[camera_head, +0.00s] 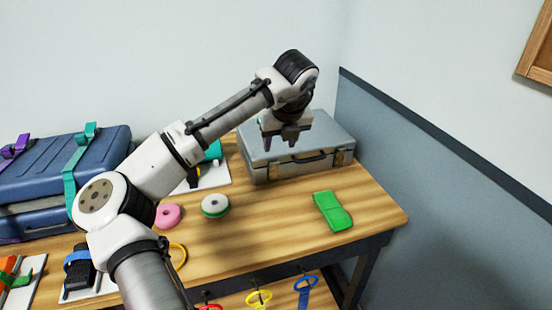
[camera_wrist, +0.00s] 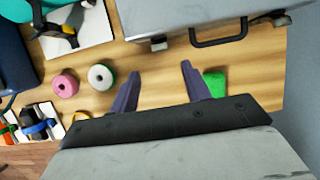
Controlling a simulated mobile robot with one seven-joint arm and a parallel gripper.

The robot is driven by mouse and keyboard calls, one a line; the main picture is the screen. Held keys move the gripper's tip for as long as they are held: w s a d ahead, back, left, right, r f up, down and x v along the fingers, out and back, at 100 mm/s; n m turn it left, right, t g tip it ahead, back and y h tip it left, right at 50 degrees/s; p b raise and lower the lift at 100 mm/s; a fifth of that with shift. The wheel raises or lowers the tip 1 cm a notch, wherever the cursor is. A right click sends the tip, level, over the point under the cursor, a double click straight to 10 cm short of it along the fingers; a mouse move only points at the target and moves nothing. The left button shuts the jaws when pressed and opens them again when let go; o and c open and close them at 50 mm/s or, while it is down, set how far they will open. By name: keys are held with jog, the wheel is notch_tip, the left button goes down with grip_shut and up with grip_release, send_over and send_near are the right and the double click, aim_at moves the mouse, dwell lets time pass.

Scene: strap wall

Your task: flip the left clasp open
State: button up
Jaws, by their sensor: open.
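A silver case (camera_head: 322,128) with a dark handle (camera_head: 308,162) stands at the back right of the wooden table, its lid down. The handle also shows in the wrist view (camera_wrist: 218,33). The left clasp (camera_wrist: 158,43) is a small metal piece on the front edge, left of the handle; whether it is latched is too small to tell. The right clasp (camera_head: 340,158) is on the other side of the handle. My gripper (camera_head: 280,145) is open and empty above the front of the case. In the wrist view its fingertips (camera_wrist: 160,69) point toward the left clasp, apart from it.
A blue suitcase (camera_head: 60,165) with straps stands at the left. A blue-grey wall panel (camera_head: 430,190) rises at the right.

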aim_at(275, 163)
jog(key=p+x, duration=0.1)
jog(key=x, duration=0.7)
jog(key=shift+w+f, duration=0.15)
jog(key=shift+f, duration=0.2)
grip_shut()
